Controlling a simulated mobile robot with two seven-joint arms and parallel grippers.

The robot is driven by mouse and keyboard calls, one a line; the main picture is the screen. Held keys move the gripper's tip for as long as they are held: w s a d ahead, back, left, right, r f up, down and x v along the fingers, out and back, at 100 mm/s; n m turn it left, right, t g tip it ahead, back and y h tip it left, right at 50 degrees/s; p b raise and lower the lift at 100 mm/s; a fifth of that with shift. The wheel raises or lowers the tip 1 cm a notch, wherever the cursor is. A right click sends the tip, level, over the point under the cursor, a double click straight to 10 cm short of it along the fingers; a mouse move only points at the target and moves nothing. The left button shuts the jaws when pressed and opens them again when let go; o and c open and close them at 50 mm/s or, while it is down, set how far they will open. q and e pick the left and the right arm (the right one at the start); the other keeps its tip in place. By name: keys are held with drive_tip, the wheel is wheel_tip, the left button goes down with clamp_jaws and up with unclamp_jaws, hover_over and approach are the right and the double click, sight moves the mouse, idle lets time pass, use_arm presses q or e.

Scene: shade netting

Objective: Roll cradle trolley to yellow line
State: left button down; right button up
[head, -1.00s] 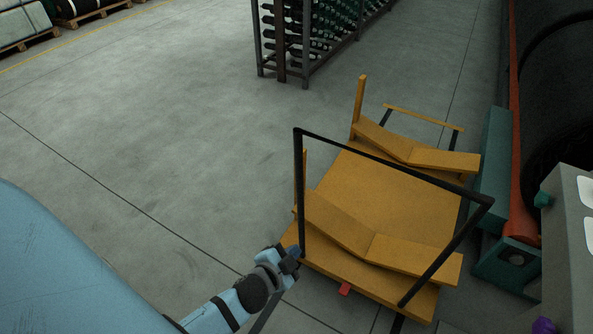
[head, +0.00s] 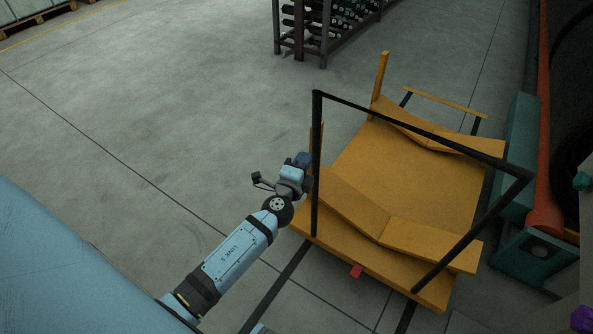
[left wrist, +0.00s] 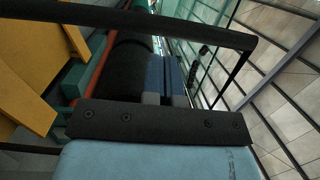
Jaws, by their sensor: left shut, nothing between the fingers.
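The cradle trolley (head: 385,178) is an orange-yellow platform with two V-shaped cradles, standing on the floor at the right in the head view. Its black handle frame (head: 420,130) rises at the near end; a black bar (left wrist: 140,17) crosses the top of the left wrist view. My left gripper (head: 302,160) is shut and empty, close beside the frame's left post; I cannot tell whether they touch. Its fingers also show in the left wrist view (left wrist: 165,72). The yellow line (head: 48,34) crosses the floor at the far upper left. My right gripper is out of view.
A dark rack of bottle-like items (head: 325,30) stands beyond the trolley. A teal and orange machine (head: 540,215) stands close along the trolley's right side. A loaded pallet (head: 38,14) sits at the upper left. The grey floor left of the trolley is clear.

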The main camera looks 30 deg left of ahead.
sight(316, 139)
use_arm(q)
drive_tip(key=w, duration=0.4)
drive_tip(key=w+a, duration=0.1)
drive_tip(key=shift+w+r, duration=0.15)
drive_tip(key=shift+w, duration=0.35)
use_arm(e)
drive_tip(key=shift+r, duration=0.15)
use_arm(q)
drive_tip(key=shift+w, duration=0.1)
drive_tip(key=shift+w, duration=0.25)
drive_tip(key=shift+w+r+b, duration=0.1)
drive_tip(key=shift+w+b, duration=0.3)
drive_tip(key=shift+w, duration=0.3)
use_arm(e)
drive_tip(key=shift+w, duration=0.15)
use_arm(q)
drive_tip(key=shift+s, duration=0.1)
